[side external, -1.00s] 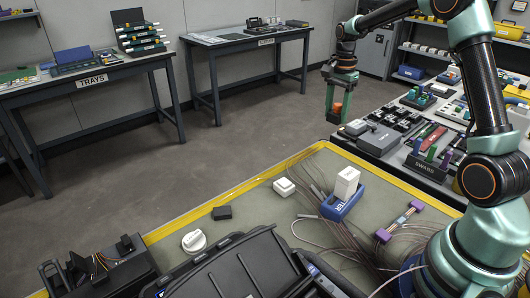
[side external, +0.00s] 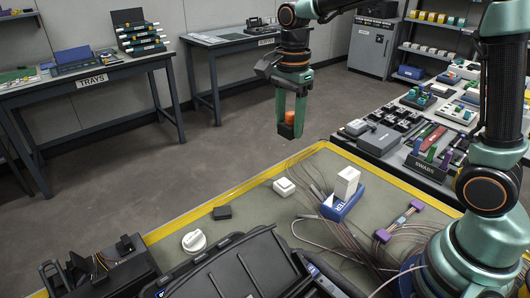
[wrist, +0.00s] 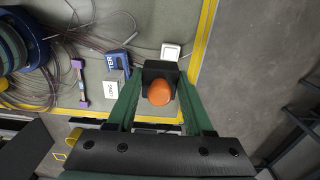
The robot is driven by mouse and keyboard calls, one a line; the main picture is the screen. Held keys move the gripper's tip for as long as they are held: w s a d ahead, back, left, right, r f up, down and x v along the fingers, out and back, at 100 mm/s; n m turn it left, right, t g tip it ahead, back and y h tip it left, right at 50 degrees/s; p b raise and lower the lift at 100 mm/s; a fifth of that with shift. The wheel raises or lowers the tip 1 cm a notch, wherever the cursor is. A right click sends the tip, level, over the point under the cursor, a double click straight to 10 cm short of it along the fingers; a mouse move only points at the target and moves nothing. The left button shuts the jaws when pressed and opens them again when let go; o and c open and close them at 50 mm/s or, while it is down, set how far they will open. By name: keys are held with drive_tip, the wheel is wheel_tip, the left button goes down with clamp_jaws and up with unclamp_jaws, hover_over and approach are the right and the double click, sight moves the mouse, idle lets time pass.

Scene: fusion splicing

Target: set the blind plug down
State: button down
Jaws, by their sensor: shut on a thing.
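My gripper (side external: 290,124) hangs pointing down in the side view, above the far edge of the mat. Its green fingers are shut on the blind plug (side external: 289,117), which shows as a small orange piece between them. In the wrist view the plug (wrist: 159,92) is a rounded orange knob with a black block (wrist: 160,72) just beyond it, between the fingertips. The plug is held in the air, clear of any surface.
The grey-green mat (side external: 255,228) with yellow edging holds a white box in a blue holder (side external: 343,208), a small white square (side external: 284,187), a black block (side external: 222,212) and a white round piece (side external: 194,241). Thin cables lie near the holder. Bare mat shows between the left pieces.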

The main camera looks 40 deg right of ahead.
hover_over(275, 228)
wheel_tip(275, 228, down, 20)
drive_tip(key=shift+f, duration=0.2)
idle(0.4)
drive_tip(key=shift+f, duration=0.15)
drive_tip(key=shift+c, duration=1.5)
unclamp_jaws()
